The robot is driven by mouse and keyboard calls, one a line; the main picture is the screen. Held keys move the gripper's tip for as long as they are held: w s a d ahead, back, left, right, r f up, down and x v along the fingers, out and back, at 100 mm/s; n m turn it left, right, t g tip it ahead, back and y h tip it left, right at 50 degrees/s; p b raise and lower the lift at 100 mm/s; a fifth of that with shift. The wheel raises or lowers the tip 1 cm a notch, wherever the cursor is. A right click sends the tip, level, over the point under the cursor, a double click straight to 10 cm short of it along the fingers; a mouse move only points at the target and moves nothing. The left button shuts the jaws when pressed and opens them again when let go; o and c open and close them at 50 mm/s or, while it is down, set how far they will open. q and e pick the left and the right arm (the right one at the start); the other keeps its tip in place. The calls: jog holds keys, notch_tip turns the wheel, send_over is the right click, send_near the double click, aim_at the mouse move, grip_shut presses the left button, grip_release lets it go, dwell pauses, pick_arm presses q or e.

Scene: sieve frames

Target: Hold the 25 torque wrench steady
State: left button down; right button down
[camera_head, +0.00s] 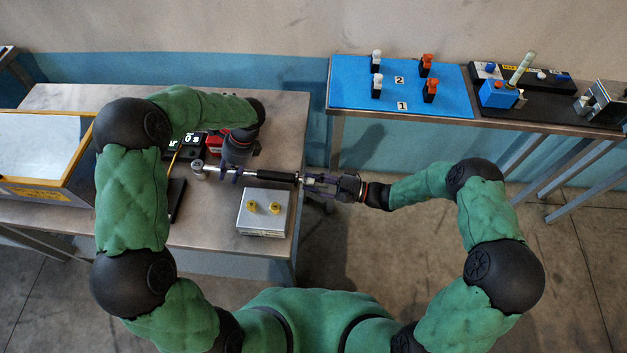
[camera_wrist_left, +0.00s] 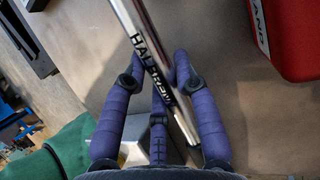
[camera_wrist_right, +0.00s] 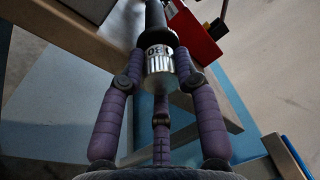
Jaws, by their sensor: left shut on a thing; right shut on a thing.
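The torque wrench (camera_head: 275,176) lies roughly level across the table's right part, with its chrome shaft to the left and black grip to the right. My left gripper (camera_head: 232,172) is shut on the chrome shaft; the left wrist view shows the lettered shaft (camera_wrist_left: 150,65) between the purple fingers (camera_wrist_left: 168,85). My right gripper (camera_head: 312,182) is shut on the handle's end, just past the table's right edge. The right wrist view shows the silver marked end collar (camera_wrist_right: 159,68) between its fingers (camera_wrist_right: 160,85). The collar's marking is only partly readable.
A metal box with two yellow fittings (camera_head: 247,225) stands in front of the wrench. A second bench with a blue mat (camera_head: 350,90) stands at right, across a gap.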

pick_arm(q)
jog(key=shift+f, duration=0.1)
pick_arm(e)
jog(key=c, duration=0.9)
grip_release()
jog(key=s+d, duration=0.1)
jog(key=d, duration=1.1)
jog(key=shift+s+f, duration=0.35)
jog(key=shift+f, duration=0.1)
pick_arm(q)
jog(key=c, duration=0.9)
grip_release()
